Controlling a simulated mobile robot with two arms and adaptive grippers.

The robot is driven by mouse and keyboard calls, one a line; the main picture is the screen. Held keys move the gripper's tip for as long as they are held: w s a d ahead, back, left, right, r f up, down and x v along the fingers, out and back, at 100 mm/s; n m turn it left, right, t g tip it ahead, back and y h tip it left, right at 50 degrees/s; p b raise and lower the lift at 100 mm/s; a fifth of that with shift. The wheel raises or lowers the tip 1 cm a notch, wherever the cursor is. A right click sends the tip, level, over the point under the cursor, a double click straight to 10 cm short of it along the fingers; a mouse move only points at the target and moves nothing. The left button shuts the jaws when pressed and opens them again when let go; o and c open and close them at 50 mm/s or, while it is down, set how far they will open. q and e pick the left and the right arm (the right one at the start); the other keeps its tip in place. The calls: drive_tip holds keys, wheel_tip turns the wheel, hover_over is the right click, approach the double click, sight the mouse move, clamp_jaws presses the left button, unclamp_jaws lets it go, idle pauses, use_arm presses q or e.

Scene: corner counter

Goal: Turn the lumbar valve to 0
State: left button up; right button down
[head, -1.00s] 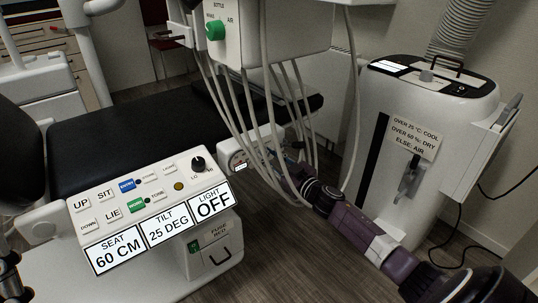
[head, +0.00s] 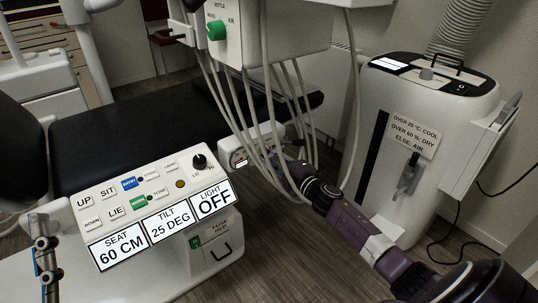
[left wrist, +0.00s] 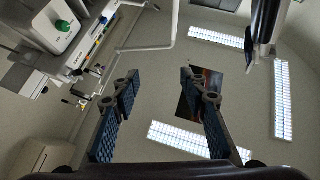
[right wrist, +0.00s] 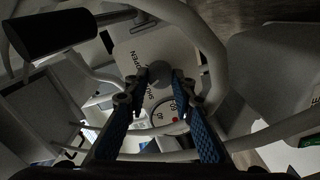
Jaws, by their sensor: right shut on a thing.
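In the right wrist view a round grey knob (right wrist: 160,76), apparently the valve, sits on a pale panel marked OPEN and SHUT. A round white gauge (right wrist: 172,118) with a red mark is beside it, partly hidden by a hose; its reading is unclear. My right gripper (right wrist: 161,80) is shut on the knob, a blue finger on each side. In the head view my right gripper (head: 285,164) is behind hanging hoses, beside the white valve housing (head: 265,136). No lumbar label is readable. My left gripper (left wrist: 160,82) is open and empty, pointing upward; it shows at lower left in the head view (head: 42,228).
Pale hoses (head: 262,110) hang around my right gripper. The chair control panel (head: 160,190) shows seat 60 CM, tilt 25 DEG, light OFF. A white machine (head: 430,130) stands on the right. A black chair (head: 140,130) lies behind the panel.

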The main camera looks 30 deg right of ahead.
drive_tip(key=shift+f+n, duration=0.1)
drive_tip(key=shift+n, duration=1.1)
use_arm(q)
drive_tip(key=shift+s+a+r+t+h+b, duration=0.15)
drive_tip(key=shift+s+r+t+h+b, duration=0.25)
drive_tip(key=shift+s+r+t, duration=0.75)
use_arm(e)
drive_tip(key=shift+n, duration=1)
use_arm(q)
drive_tip(key=shift+s+r+g, duration=0.2)
drive_tip(key=shift+s+g, duration=0.05)
drive_tip(key=shift+s, duration=0.05)
use_arm(e)
drive_tip(key=c, duration=1.6)
unclamp_jaws()
use_arm(q)
drive_tip(key=shift+w+a, duration=0.1)
use_arm(e)
drive_tip(key=shift+s, duration=0.1)
drive_tip(key=s, duration=0.8)
drive_tip(key=s+d, duration=0.1)
drive_tip(key=s, duration=0.2)
drive_tip(key=shift+s, duration=0.4)
drive_tip(key=shift+a, duration=0.1)
